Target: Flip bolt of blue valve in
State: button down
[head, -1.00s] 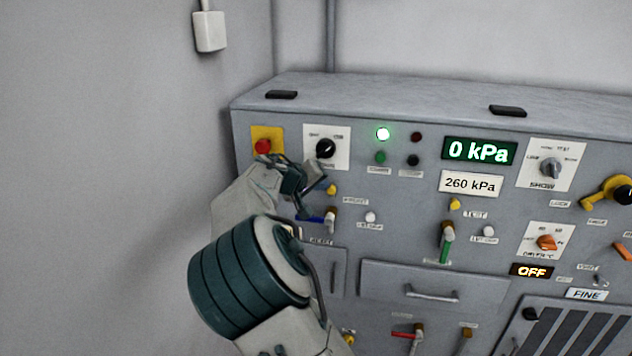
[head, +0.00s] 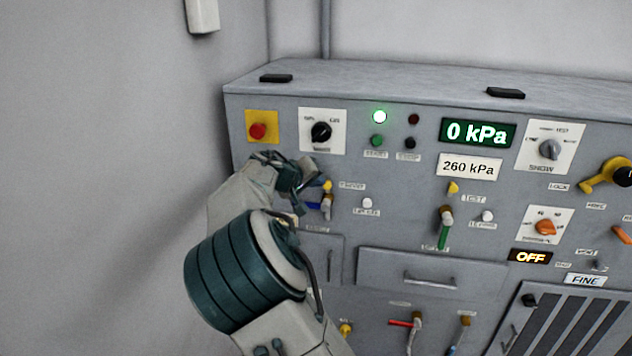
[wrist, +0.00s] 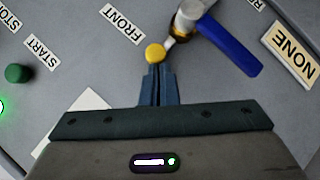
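The blue valve shows in the wrist view as a blue lever (wrist: 232,48) on a grey and brass stem at upper right. Its yellow-headed bolt (wrist: 155,53) sits left of the stem. My gripper (wrist: 157,70) has its two fingers together, with their tips right at the near side of the yellow head; I cannot tell if they touch it. In the head view my gripper (head: 311,189) is at the panel's left part, just left of the yellow bolt (head: 328,186). The blue lever (head: 313,206) lies just below, partly hidden by my gripper.
A red button on a yellow plate (head: 257,131) and a black selector knob (head: 321,132) sit above my gripper. A green-handled valve (head: 444,232) is to the right, and a drawer handle (head: 430,281) juts out below. The wall is close on the left.

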jog(key=w+a+r+p+v, duration=0.1)
jog(key=w+p+v, duration=0.1)
jog(key=v, duration=1.1)
jog(key=shift+a+r, duration=0.15)
